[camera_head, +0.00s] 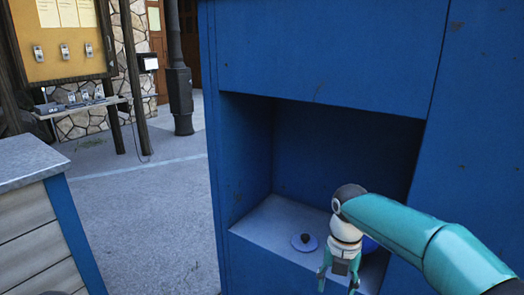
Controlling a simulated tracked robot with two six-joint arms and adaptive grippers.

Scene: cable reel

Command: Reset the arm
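My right arm comes in from the right, teal with a white and grey wrist. My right gripper (339,281) points down in front of the recess opening. Its two fingers are spread apart, with nothing visible between them; the tips are near the bottom edge of the view. My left gripper is not in view. A small blue disc with a dark knob (304,241) lies on the grey recess floor (268,224), left of the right gripper. A rounded blue object (370,245) is mostly hidden behind my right wrist.
The tall blue cabinet (325,50) surrounds the recess on the top, left and right. A grey-topped counter (25,160) with plank siding stands at left. Open paved ground (145,215) lies between them. A notice board (60,40), small shelf and dark post (180,95) stand farther back.

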